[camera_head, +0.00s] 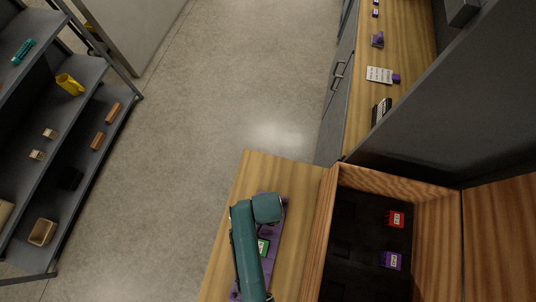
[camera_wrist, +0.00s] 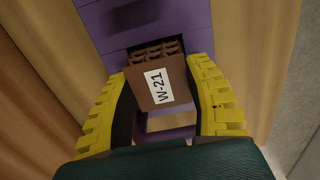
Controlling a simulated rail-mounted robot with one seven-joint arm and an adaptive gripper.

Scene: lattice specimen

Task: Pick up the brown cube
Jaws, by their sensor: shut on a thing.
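The brown cube (camera_wrist: 150,70) shows in the wrist view with a white label reading W-21 and a lattice-like top edge. My gripper (camera_wrist: 162,95) has its yellow ridged fingers on both sides of the cube, shut on it. The cube is over a purple rack (camera_wrist: 190,20), in front of a dark opening in it; I cannot tell whether it is clear of the rack. In the head view, my teal arm lies over the purple rack (camera_head: 270,255) on the wooden table and hides the gripper and the cube.
A wooden box (camera_head: 324,235) with a dark inside stands right of the rack, holding a red block (camera_head: 394,219) and a purple block (camera_head: 391,260). A grey shelf (camera_head: 100,72) with several items stands at the left. A wooden counter (camera_head: 412,40) runs along the upper right. The floor between is clear.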

